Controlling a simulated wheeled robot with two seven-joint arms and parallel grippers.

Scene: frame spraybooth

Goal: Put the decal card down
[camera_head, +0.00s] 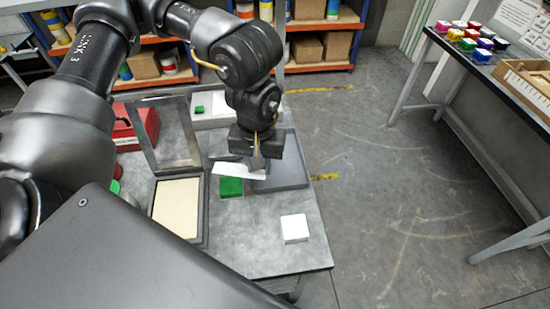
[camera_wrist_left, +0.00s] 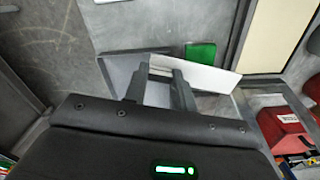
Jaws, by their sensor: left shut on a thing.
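My left gripper (camera_head: 257,160) is shut on the white decal card (camera_head: 236,171) and holds it tilted above the table, by the near left edge of a grey tray (camera_head: 287,172). In the left wrist view the decal card (camera_wrist_left: 205,75) sticks out from the fingers of the left gripper (camera_wrist_left: 160,80), and the grey tray (camera_wrist_left: 125,70) lies below. A green block (camera_head: 231,187) is on the table just nearer than the card; it also shows in the left wrist view (camera_wrist_left: 201,54). My right gripper is not in view.
A dark frame with a cream panel (camera_head: 177,207) and a raised clear lid (camera_head: 166,132) stands left on the table (camera_head: 250,235). A white block (camera_head: 295,228) sits near right. A red box (camera_head: 137,127) is at the left. The near middle of the table is clear.

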